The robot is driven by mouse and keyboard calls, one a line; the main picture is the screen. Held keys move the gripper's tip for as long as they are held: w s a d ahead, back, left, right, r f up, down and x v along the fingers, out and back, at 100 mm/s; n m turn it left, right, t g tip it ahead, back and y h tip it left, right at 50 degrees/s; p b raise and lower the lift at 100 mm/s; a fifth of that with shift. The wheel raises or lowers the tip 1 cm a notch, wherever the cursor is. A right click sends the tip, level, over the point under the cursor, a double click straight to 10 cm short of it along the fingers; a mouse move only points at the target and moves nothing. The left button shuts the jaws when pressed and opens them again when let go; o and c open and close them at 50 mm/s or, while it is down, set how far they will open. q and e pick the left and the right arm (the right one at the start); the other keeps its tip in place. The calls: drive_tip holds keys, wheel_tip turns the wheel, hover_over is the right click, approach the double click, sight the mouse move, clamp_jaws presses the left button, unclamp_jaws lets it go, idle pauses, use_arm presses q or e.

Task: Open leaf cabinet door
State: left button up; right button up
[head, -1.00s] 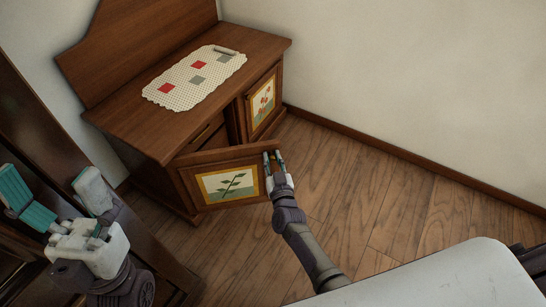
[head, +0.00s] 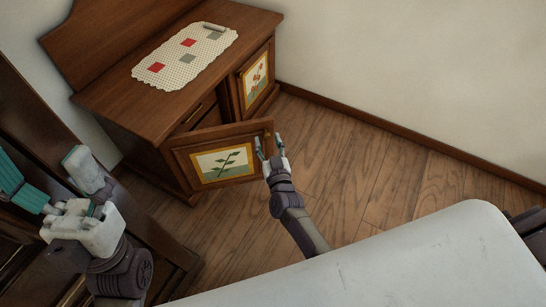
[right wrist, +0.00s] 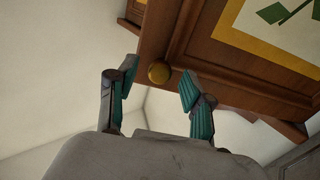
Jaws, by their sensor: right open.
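The leaf cabinet door (head: 182,163), a brown wooden door with a green leaf picture on a cream panel framed in yellow, stands swung out from the cabinet front. Its free edge is near my right gripper (head: 268,141). The right gripper is open, its fingers spread apart beside that edge. In the right wrist view, the door (right wrist: 200,40) fills the upper right and its round brass knob (right wrist: 159,72) shows between the open fingertips, apparently not gripped. My left gripper (head: 45,172) is open and empty at the left, away from the door.
The wooden cabinet (head: 125,105) carries a cream cloth (head: 165,62) on top. A second door (head: 255,77) with a red flower picture is on its right. Dark wooden furniture (head: 30,120) stands at the left. The floor (head: 350,170) to the right is clear.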

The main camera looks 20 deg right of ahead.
drive_tip(key=s, duration=0.9)
drive_tip(key=shift+s+a, duration=0.3)
drive_tip(key=shift+a, duration=0.05)
